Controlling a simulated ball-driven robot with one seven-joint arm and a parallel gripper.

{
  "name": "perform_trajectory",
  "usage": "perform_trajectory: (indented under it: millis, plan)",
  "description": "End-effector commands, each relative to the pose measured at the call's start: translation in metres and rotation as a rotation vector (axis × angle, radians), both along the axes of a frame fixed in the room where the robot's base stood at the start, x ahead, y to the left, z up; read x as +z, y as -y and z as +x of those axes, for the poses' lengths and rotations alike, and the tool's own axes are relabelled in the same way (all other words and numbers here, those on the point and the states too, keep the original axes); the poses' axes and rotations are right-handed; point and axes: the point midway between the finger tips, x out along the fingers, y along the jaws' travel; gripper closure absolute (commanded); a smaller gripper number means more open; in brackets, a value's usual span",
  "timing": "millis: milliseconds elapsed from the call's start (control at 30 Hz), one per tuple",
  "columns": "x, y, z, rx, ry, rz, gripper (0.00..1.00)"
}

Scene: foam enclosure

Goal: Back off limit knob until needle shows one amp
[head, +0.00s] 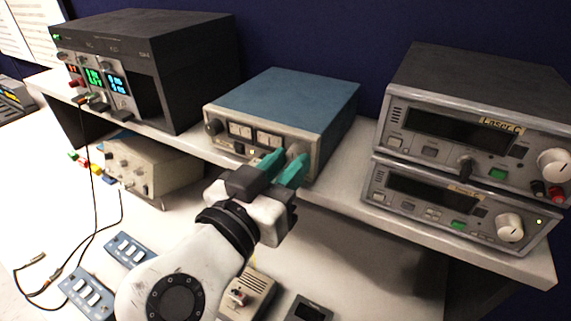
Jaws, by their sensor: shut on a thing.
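A blue-topped power supply (285,100) with a pale front panel stands on the shelf in the middle of the head view. Its front has two small meters (254,134) side by side; their needles are too small to read. A dark knob (214,127) sits at the left of the panel. My gripper (284,165) is at the panel's right side, its teal fingers shut on a knob (296,150) there. The fingers cover much of this knob and the panel's lower right part.
Two stacked grey instruments (470,140) stand on the shelf to the right, a black instrument rack (150,65) to the left. A beige unit (150,165) sits below the shelf. Blue switch boxes (130,249) and black cables (75,262) lie on the white bench.

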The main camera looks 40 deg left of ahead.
Motion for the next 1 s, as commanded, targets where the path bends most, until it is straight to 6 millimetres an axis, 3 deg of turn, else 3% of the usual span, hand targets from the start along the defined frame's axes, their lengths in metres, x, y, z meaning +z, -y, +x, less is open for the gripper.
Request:
perform_trajectory:
  millis: [267, 1000]
  plan:
    - [0.0008, 0.0006, 0.0004, -0.001, 0.030, -0.121, 1.00]
    - [0.0014, 0.0013, 0.0002, -0.001, 0.159, -0.660, 1.00]
